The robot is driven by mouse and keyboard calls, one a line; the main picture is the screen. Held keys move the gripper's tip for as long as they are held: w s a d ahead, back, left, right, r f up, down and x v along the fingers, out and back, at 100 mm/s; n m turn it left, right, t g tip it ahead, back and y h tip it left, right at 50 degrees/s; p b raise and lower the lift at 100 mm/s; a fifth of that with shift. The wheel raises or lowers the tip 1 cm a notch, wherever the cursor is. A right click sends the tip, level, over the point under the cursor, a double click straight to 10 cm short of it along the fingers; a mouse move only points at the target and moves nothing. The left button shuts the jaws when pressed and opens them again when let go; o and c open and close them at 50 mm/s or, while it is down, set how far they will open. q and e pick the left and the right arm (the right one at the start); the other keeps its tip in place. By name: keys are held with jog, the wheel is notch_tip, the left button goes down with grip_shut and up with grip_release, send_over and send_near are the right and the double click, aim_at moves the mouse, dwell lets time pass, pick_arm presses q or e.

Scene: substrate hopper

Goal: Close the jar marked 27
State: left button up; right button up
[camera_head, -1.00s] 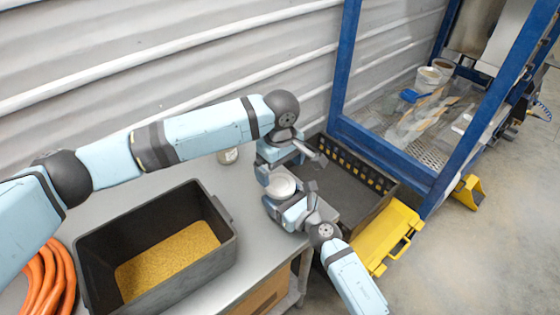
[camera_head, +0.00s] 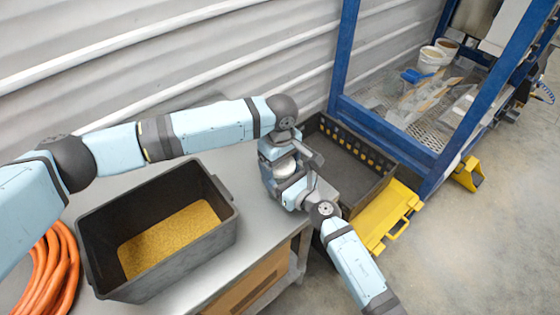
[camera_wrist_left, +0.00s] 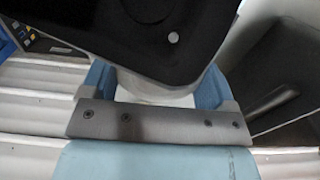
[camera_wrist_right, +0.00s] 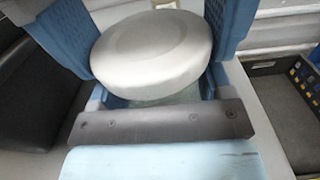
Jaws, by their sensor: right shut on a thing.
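A jar with a wide pale round lid is between my two grippers. In the right wrist view the lid (camera_wrist_right: 152,52) fills the space between the blue fingers, with a strip of the greenish jar body (camera_wrist_right: 182,95) below it. My right gripper (camera_head: 290,188) is shut on the jar from the front. My left gripper (camera_head: 280,150) is at the jar's far side; its wrist view shows a pale rounded surface (camera_wrist_left: 155,92) between its fingers, and I cannot tell whether they touch it. The lid (camera_head: 285,165) is partly covered in the head view. No number is readable.
A black tub (camera_head: 100,225) with yellow grain stands on the grey table (camera_head: 262,260). An orange hose (camera_head: 55,268) lies at left. A dark crate (camera_head: 350,178) is right of the grippers, beside a yellow piece (camera_head: 390,220) and a blue frame (camera_head: 390,135).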

pick_arm(q)
jog(key=shift+m, duration=1.6)
jog(key=o, duration=0.9)
jog(key=shift+r, duration=2.25)
